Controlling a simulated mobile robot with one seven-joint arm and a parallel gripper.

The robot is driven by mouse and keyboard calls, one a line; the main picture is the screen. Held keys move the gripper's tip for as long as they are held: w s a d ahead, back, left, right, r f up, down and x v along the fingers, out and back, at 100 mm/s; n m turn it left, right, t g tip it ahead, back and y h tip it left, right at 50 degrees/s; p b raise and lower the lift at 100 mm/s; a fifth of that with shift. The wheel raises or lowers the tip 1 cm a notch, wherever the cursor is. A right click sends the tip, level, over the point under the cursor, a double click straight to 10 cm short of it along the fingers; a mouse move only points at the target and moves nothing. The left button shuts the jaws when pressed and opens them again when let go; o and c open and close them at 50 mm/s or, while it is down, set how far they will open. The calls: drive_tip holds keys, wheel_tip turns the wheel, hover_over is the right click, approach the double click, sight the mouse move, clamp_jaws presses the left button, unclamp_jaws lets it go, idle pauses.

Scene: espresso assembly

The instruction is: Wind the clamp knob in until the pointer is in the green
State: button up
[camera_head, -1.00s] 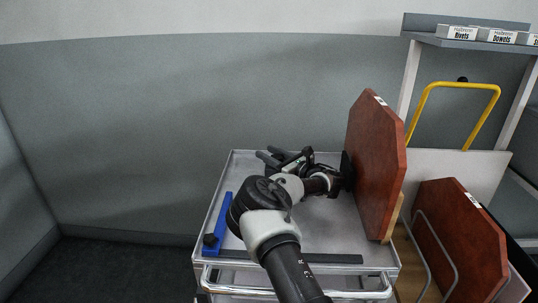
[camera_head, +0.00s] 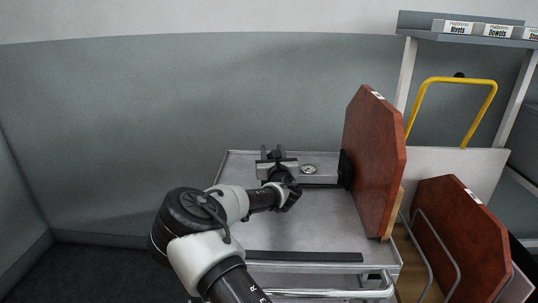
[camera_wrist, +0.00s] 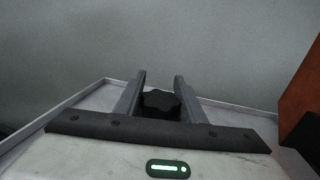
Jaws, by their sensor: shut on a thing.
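The clamp (camera_head: 323,174) is a grey bar on the cart, with a black pad (camera_head: 345,170) facing the red-brown board (camera_head: 374,165). A small round gauge (camera_head: 309,169) sits on the bar; its pointer is too small to read. My gripper (camera_head: 271,152) is at the clamp's left end. In the wrist view, my gripper's two grey fingers (camera_wrist: 159,84) stand on either side of the black lobed clamp knob (camera_wrist: 160,100), shut on it. The fingers hide the knob's sides. In the head view I cannot make out the knob apart from the gripper.
The cart top (camera_head: 310,215) is clear in front of the clamp, up to a dark strip (camera_head: 305,257) at its front edge. A second board (camera_head: 450,240) and a yellow-handled trolley (camera_head: 455,81) stand at right. Open floor is at left.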

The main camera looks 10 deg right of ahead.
drive_tip(key=h, duration=0.1)
drive_tip(key=m+h, duration=0.2)
drive_tip(key=h, duration=0.1)
drive_tip(key=shift+d+g, duration=0.25)
drive_tip(key=shift+g, duration=0.05)
drive_tip(key=shift+s+d+m+g+h, duration=0.1)
drive_tip(key=shift+d+m+g+h, duration=0.15)
drive_tip(key=shift+m+h, duration=0.5)
drive_tip(key=shift+s+d+m+g+h, duration=0.1)
drive_tip(key=shift+d+m+g+h, duration=0.15)
drive_tip(key=shift+m+h, duration=0.5)
drive_tip(key=o, duration=1)
drive_tip(key=shift+o, duration=0.2)
drive_tip(key=p+v, duration=0.3)
drive_tip(key=v, duration=1.4)
drive_tip(key=shift+a, duration=0.3)
